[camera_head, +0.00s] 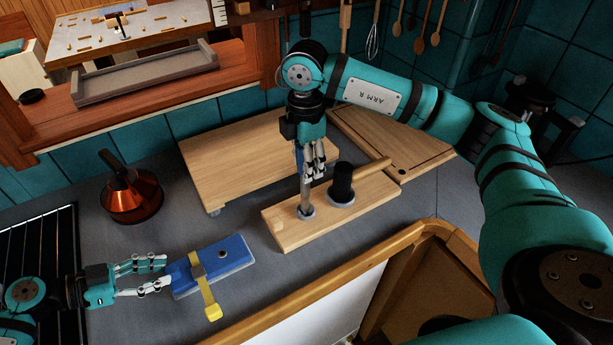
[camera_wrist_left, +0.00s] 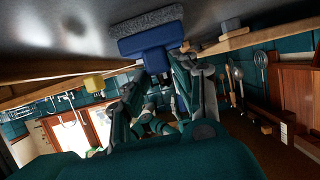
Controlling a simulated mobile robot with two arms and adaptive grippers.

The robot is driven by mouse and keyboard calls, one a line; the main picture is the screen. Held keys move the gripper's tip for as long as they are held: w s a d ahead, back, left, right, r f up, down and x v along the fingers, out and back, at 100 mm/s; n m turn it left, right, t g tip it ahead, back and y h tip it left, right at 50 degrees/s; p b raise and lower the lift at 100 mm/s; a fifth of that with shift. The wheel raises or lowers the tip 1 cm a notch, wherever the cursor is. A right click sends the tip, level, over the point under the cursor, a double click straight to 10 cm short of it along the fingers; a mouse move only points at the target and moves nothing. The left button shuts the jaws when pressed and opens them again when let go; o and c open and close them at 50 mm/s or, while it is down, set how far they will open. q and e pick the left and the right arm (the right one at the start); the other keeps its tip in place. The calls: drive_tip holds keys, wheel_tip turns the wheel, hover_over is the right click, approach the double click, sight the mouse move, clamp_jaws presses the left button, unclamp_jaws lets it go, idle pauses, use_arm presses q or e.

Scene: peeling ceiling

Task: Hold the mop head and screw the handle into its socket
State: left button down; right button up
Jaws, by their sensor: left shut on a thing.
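The mop head (camera_head: 236,252) is a flat blue block with a grey pad, lying on the grey counter. A round dark socket shows on its top, and a yellow strap with a yellow end piece crosses it. My left gripper (camera_head: 166,276) is shut on its left end; the mop head also shows between the fingers in the left wrist view (camera_wrist_left: 150,42). My right gripper (camera_head: 314,172) points down above a wooden block (camera_head: 283,231), its fingers close around or beside a slim upright rod (camera_head: 306,196) standing in a ringed hole. Whether it grips the rod is unclear.
A black cylinder (camera_head: 342,182) stands in the wooden block's other hole. Behind are a low wooden board (camera_head: 225,160) and a cutting board (camera_head: 400,150). A copper pot (camera_head: 133,197) stands left, beside a dark rack (camera_head: 40,250). Counter between mop head and block is clear.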

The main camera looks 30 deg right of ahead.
clamp_jaws()
drive_tip(key=shift+r, duration=0.1)
drive_tip(key=shift+r, duration=2.75)
drive_tip(key=a+r+n, duration=0.1)
drive_tip(key=a+n, duration=0.2)
drive_tip(key=a, duration=0.8)
drive_tip(key=s+a+r+n, duration=0.1)
drive_tip(key=a+n, duration=0.2)
drive_tip(key=a, duration=0.8)
drive_tip(key=shift+r, duration=0.3)
